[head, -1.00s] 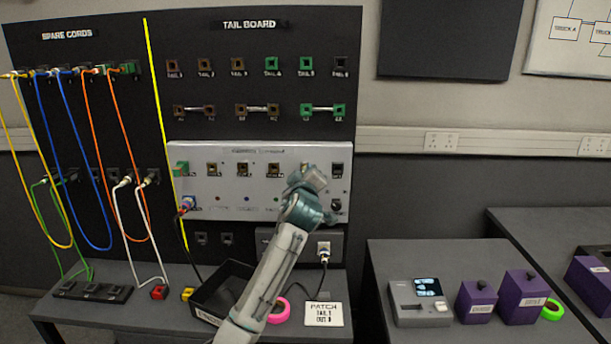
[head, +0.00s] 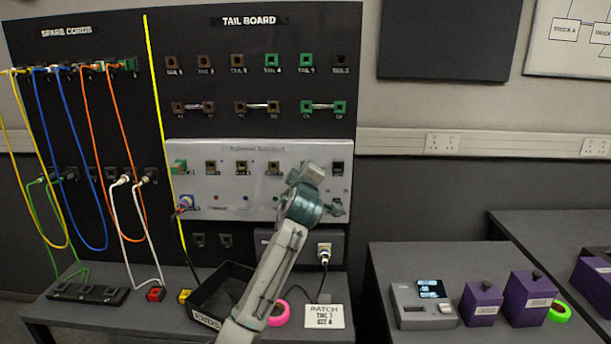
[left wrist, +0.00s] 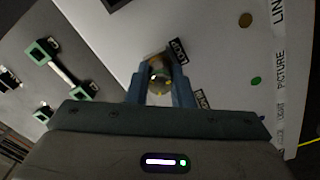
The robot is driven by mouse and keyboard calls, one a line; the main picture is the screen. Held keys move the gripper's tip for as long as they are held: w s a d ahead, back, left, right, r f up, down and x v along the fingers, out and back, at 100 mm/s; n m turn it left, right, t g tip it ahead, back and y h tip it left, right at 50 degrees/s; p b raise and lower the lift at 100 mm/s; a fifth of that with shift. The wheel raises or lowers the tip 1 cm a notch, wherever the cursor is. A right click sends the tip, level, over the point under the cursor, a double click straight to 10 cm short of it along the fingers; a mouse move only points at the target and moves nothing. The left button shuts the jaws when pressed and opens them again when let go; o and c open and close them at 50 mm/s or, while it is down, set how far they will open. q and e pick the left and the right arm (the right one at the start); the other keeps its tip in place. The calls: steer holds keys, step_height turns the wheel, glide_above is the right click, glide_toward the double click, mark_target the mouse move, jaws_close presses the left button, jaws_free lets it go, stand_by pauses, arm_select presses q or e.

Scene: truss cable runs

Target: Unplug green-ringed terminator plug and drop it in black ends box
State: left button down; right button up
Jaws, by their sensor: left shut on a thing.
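My left gripper (left wrist: 158,88) is shut on a small brassy, tan plug (left wrist: 158,72) at the white panel. The wrist view shows its round end between the fingertips, beside small black labels. I cannot make out a green ring on it, and whether it is still seated in its socket is unclear. In the head view my left gripper (head: 308,176) is in front of the right half of the white panel (head: 230,213) and hides the plug. The black ends box (head: 207,318) stands open on the table below, left of my arm. My right gripper is not in view.
A pink tape roll (head: 279,314) and a patch card (head: 324,317) lie right of the box. A black cable hangs from a plug (head: 185,203) at the panel's left. Another plugged cable (head: 324,250) hangs below the panel. Spare cords (head: 95,150) hang at the left.

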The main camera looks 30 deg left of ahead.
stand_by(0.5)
arm_select(q)
steer(key=shift+f+n+b, duration=0.1)
steer(key=shift+n+b, duration=1.1)
steer(key=shift+b, duration=0.45)
steer(key=shift+n+b, duration=0.3)
steer(key=shift+b, duration=0.05)
steer(key=shift+n+b, duration=0.4)
steer(key=shift+b, duration=0.25)
steer(key=shift+n+b, duration=0.5)
